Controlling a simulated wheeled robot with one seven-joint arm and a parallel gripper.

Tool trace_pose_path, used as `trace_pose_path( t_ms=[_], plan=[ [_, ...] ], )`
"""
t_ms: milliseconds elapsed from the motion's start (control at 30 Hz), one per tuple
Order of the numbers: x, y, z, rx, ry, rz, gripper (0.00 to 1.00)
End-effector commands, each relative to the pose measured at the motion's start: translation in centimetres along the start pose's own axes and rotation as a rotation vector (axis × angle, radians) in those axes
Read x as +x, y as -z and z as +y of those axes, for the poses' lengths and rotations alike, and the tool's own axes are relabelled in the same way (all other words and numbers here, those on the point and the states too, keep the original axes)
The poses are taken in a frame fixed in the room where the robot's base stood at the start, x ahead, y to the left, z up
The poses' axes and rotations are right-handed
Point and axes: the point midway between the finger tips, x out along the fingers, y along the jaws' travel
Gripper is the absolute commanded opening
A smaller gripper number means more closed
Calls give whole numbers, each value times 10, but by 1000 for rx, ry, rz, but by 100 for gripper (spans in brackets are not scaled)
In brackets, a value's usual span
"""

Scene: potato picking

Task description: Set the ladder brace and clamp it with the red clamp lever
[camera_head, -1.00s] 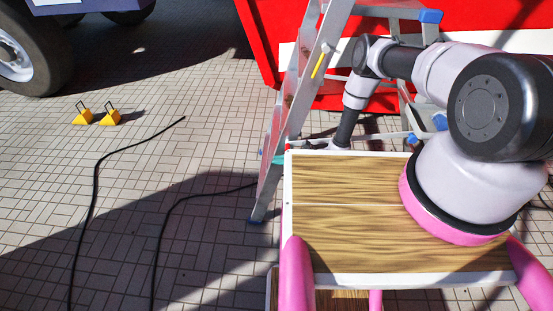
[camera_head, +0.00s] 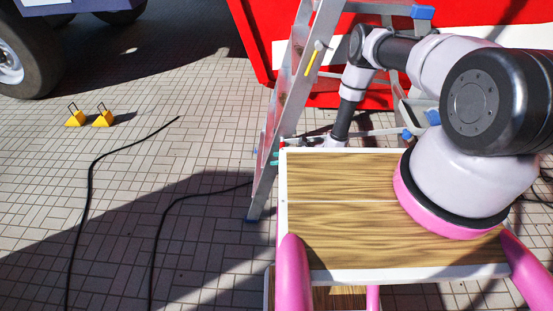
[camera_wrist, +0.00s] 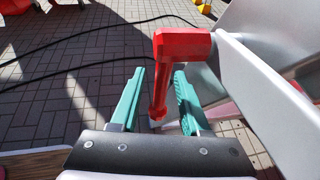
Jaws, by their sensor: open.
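The ladder (camera_head: 297,85) stands upright and open in the head view, its near leg reaching the floor. A pale bar (camera_head: 378,133), which may be the brace, runs low across it. In the wrist view the red clamp lever (camera_wrist: 183,42) is mounted beside a grey ladder rail (camera_wrist: 275,90). Its red handle hangs down between the two teal fingers of my gripper (camera_wrist: 160,98), which are open on either side of it. In the head view my gripper (camera_head: 274,157) is small and partly hidden, low beside the ladder's near leg. Contact between fingers and handle cannot be told.
A yellow lever (camera_head: 313,62) sits higher on the ladder's near leg. A large red body (camera_head: 262,50) stands behind the ladder. Black cables (camera_head: 90,200) lie on the paved floor. Two yellow chocks (camera_head: 75,119) sit near a wheel (camera_head: 15,60). Paving at left is mostly clear.

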Motion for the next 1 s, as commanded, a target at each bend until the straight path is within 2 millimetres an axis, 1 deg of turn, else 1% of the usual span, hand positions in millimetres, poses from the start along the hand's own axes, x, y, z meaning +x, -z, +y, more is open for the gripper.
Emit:
trace_pose_path(
  t_ms=[300,433,500,600,867,900,967,1000],
  plan=[
    [-63,0,-2,2,4,1,46],
    [-83,0,-2,2,4,1,46],
    [-91,0,-2,0,3,1,46],
    [-96,0,-1,0,2,1,46],
    [-98,0,-1,0,2,1,46],
    [-98,0,-1,0,1,1,38],
    [-97,-1,1,-9,-9,0,15],
    [-94,-3,3,-29,-30,0,0]
  ],
)
